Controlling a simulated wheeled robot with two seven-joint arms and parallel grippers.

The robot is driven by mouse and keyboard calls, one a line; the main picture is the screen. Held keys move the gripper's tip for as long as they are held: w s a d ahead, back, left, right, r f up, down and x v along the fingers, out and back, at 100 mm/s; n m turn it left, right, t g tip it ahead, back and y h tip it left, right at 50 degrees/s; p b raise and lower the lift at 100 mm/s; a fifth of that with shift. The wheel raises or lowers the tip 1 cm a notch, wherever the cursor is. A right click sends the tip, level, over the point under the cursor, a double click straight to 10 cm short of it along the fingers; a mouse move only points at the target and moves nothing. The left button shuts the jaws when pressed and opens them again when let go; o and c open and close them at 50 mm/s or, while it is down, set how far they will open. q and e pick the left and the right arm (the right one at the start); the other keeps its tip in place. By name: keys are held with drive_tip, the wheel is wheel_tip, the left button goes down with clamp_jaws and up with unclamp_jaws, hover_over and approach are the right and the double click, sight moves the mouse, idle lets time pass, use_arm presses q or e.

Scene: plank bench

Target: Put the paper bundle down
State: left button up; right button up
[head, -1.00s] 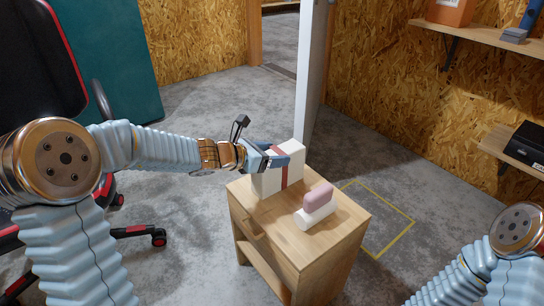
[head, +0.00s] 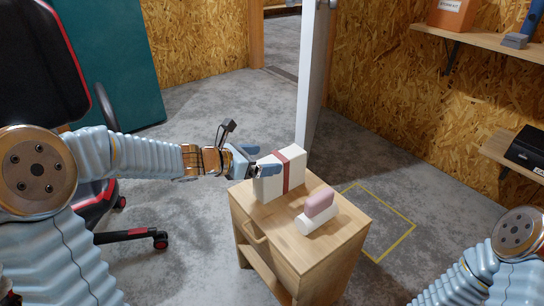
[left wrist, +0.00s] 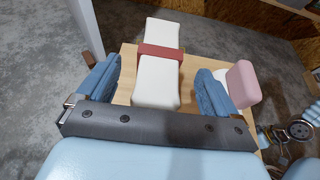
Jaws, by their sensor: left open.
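The paper bundle (head: 270,184) is a white block with a red band, standing on top of the small wooden cabinet (head: 318,246). In the left wrist view the bundle (left wrist: 157,80) lies ahead of and between the two blue fingers, with gaps on both sides. My left gripper (head: 257,161) is open at the bundle's left end. It also shows in the left wrist view (left wrist: 155,92). My right gripper is out of view; only part of my right arm shows at the lower right.
A pink and white object (head: 318,211) sits on the cabinet top, right of the bundle. An office chair (head: 40,75) stands at the left. A white door edge (head: 313,75) is behind the cabinet. Wall shelves (head: 490,42) are at the right, above a yellow floor outline (head: 393,207).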

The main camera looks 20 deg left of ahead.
use_arm(q)
drive_tip(key=p+v, duration=0.1)
drive_tip(key=v, duration=0.6)
drive_tip(key=shift+s+a+r, duration=0.15)
drive_tip(key=shift+s, duration=0.1)
idle(0.9)
